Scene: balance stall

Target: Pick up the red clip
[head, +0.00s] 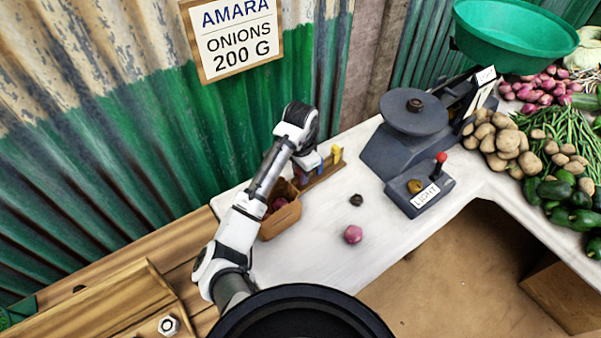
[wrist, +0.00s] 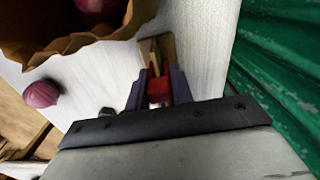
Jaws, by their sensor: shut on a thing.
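The red clip (wrist: 157,90) sits between the two fingers of my gripper (wrist: 158,84) in the wrist view. My gripper is shut on it. A wooden rack (wrist: 166,48) shows just beyond the clip; I cannot tell whether the clip still touches it. In the head view my gripper (head: 303,173) is low over the left end of the wooden rack (head: 325,172), and the arm largely hides the clip. A yellow clip (head: 337,154) and a blue clip (head: 320,169) stand on the rack.
A brown paper bag (head: 279,222) with onions stands close beside my gripper. A loose onion (head: 353,234) and a small dark weight (head: 356,200) lie on the white counter (head: 330,265). The grey scale (head: 405,150) and vegetables are to the right.

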